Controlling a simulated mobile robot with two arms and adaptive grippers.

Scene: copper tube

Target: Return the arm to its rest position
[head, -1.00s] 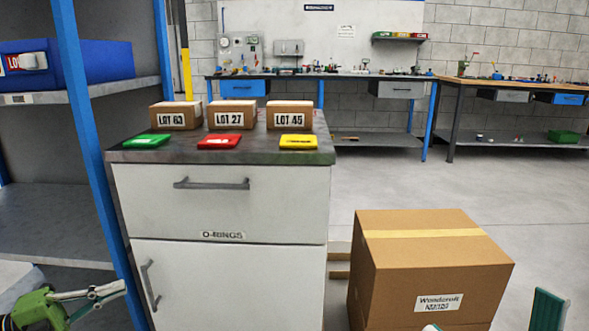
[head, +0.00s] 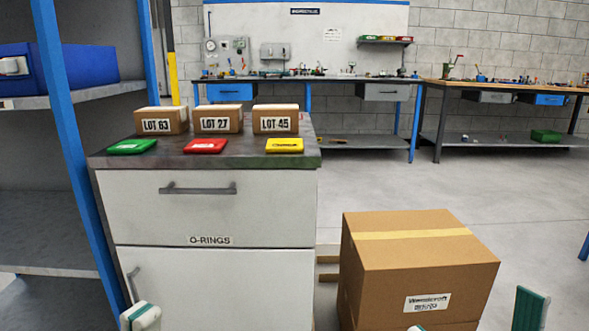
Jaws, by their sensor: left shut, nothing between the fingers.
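My left gripper (head: 140,316) is at the bottom edge of the head view, in front of the lower cabinet door. Only a small white and green part of that arm's end shows clearly, and the fingertips cannot be made out. It is shut with nothing held, apart from the cabinet top and the things on it. My right gripper is not in view. Small white and green parts at the bottom right edge look like my right arm.
The cabinet (head: 205,215) labelled O-RINGS bears three LOT boxes (head: 218,119) and green (head: 132,146), red (head: 205,146) and yellow (head: 285,145) flat items. A blue-post shelf (head: 72,140) stands left. A large carton (head: 420,260) stands right; floor behind it is clear.

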